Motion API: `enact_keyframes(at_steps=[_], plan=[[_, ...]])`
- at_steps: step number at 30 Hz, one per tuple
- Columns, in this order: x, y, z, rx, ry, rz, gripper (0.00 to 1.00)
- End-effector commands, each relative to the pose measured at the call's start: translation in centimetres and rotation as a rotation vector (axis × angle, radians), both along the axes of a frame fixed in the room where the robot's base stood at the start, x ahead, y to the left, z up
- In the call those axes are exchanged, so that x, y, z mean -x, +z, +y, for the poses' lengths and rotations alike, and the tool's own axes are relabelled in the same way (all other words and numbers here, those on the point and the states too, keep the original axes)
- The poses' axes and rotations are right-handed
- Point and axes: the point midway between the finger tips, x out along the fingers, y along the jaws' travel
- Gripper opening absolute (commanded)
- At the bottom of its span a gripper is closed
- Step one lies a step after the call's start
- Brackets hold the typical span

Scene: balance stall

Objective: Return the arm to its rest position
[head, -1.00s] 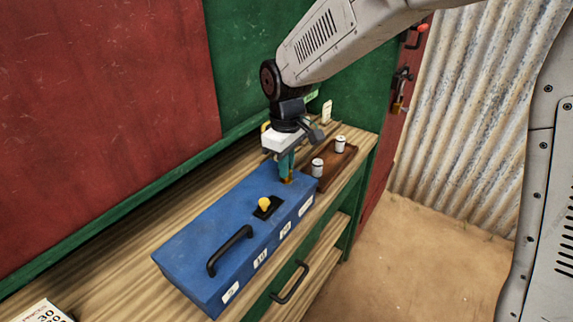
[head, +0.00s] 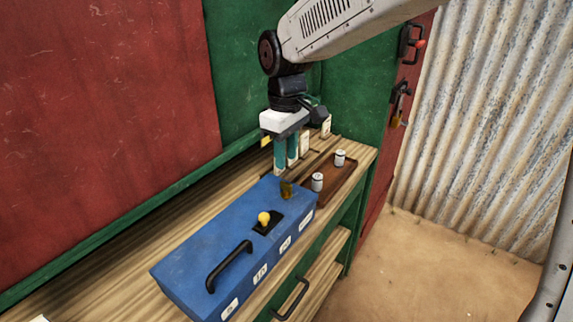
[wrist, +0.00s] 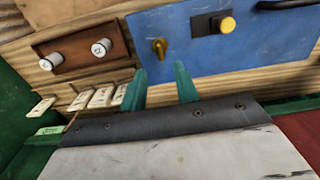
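My gripper (head: 286,155) hangs above the counter, just behind the far end of the blue box (head: 205,270). Its two teal fingers stand apart with nothing between them; they also show spread in the wrist view (wrist: 160,88). A small brass piece (head: 286,190) stands on the box's top near that end, below and apart from the fingers. It shows in the wrist view (wrist: 159,46) too. My arm reaches in from the top right of the head view.
A yellow knob (head: 264,218) and a black handle (head: 230,266) rise from the box. A brown tray (head: 332,184) holds two white cylinders (head: 317,181). Upright labelled cards (head: 305,144) stand behind it. Green and red walls rise behind the counter; open floor lies at right.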

Motion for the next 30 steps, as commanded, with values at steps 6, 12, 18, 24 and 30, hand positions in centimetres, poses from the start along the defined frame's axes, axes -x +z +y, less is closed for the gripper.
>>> enact_keyframes(at_steps=[6, 12, 18, 24, 30], plan=[[0.0, 0.3, 0.0, 0.000, 0.000, 0.000, 0.31], [0.1, 0.3, 0.0, 0.002, -0.021, 0.003, 0.31], [4.0, -1.0, -2.6, 0.044, -0.161, 0.072, 0.31], [9.6, 0.6, -8.5, 0.056, -0.353, 0.087, 0.31], [16.6, 2.1, -15.1, 0.043, -0.576, 0.068, 0.31]])
